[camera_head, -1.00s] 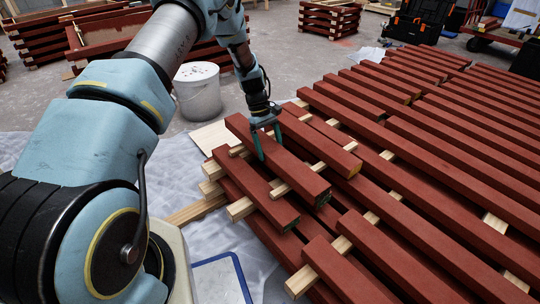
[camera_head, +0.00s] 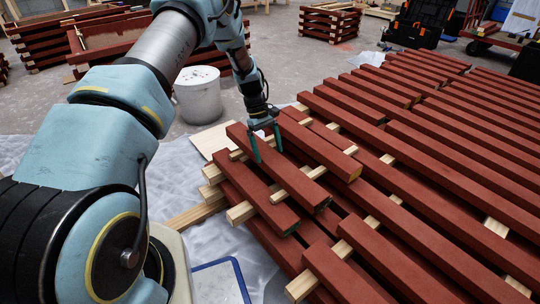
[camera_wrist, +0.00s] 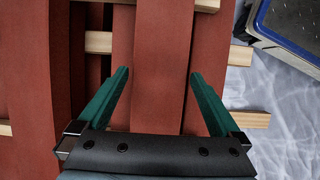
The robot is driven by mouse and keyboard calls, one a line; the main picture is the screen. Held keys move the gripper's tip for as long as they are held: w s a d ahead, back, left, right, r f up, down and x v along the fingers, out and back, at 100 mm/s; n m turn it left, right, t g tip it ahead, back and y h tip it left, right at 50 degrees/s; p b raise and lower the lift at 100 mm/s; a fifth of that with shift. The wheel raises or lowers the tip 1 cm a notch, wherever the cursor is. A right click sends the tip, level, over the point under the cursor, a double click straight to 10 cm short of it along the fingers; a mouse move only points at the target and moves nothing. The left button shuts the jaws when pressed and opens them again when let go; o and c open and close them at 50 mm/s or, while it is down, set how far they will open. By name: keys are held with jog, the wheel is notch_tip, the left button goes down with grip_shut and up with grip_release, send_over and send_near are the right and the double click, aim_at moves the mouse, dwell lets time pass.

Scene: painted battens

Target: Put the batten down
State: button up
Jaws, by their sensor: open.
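The batten (camera_head: 295,182) is a long red-painted bar with a dark end face. It lies on pale wooden spacers at the near left of the layer of battens. In the wrist view the batten (camera_wrist: 160,65) runs up the middle between the fingers. My gripper (camera_head: 267,153) is over the batten, one green finger on each side. It is open: in the wrist view the gripper (camera_wrist: 160,82) shows a gap between each fingertip and the batten. The batten's underside is hidden.
Other red battens (camera_head: 390,170) lie in rows to the right on pale spacers (camera_head: 240,213); one lies close on the near left. A blue-edged tray (camera_head: 220,282) is at the bottom on plastic sheeting.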

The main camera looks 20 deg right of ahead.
jog(key=p+v, duration=0.1)
jog(key=v, duration=0.7)
jog(key=shift+r+p, duration=0.1)
jog(key=shift+p, duration=0.3)
jog(key=s+a+r+m+t, duration=0.1)
jog(key=s+a+r+t, duration=0.1)
jog(key=a+r, duration=0.65)
jog(key=s+a+r+m+t, duration=0.1)
jog(key=a+r, duration=0.5)
jog(key=a, duration=0.5)
jog(key=s+a+r+m+t+y, duration=0.1)
jog(key=s+a+r+m+t, duration=0.1)
jog(key=s+a, duration=1)
notch_tip(320, 180, up, 2)
jog(key=shift+s+a+r+t, duration=0.1)
jog(key=shift+s+a+t, duration=0.35)
jog(key=shift+s, duration=0.6)
jog(key=shift+d, duration=0.1)
notch_tip(320, 180, up, 32)
jog(key=p, duration=3.2)
